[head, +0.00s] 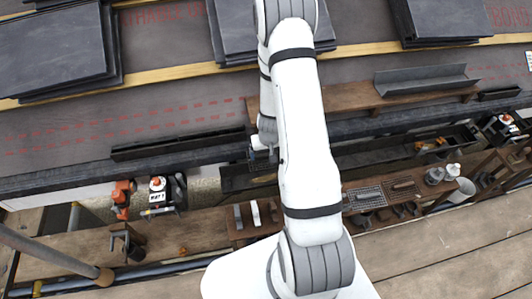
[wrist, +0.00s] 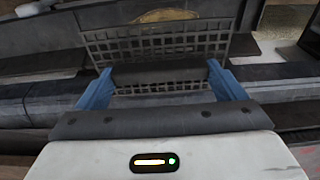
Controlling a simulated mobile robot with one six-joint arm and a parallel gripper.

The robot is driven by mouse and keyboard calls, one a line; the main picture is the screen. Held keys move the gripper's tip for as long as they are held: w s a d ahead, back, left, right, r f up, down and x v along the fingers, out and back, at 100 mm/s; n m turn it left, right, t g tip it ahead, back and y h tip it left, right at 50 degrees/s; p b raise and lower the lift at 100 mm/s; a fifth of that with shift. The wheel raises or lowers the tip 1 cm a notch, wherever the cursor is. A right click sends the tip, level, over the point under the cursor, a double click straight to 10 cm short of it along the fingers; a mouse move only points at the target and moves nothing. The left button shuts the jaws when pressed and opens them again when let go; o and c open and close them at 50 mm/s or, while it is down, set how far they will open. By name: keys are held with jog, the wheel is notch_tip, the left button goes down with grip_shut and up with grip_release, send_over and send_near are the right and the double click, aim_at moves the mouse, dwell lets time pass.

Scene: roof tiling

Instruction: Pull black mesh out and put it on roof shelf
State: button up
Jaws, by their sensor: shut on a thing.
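The black mesh (wrist: 115,48) is a dark square-grid panel in the wrist view, in front of my gripper (wrist: 160,72). The blue fingers are closed on its near part, with a dark bar between them. In the head view my gripper (head: 262,148) is at the gutter edge, partly hidden by my white arm, and a dark mesh-like piece (head: 240,178) shows just below it. The roof shelf appears to be the brown wooden board (head: 350,97) on the roof, right of my arm, with a grey metal channel (head: 425,82) on it.
Stacks of dark slates (head: 58,50) lie higher on the roof. A dark strip (head: 178,145) lies near the gutter. Orange and black tools (head: 122,198) hang left of the mesh. A wooden tool shelf (head: 210,222) and my arm crowd the middle.

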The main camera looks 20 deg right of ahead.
aim_at(268, 154)
jog(key=shift+r+p, duration=3.25)
jog(key=shift+r, duration=0.15)
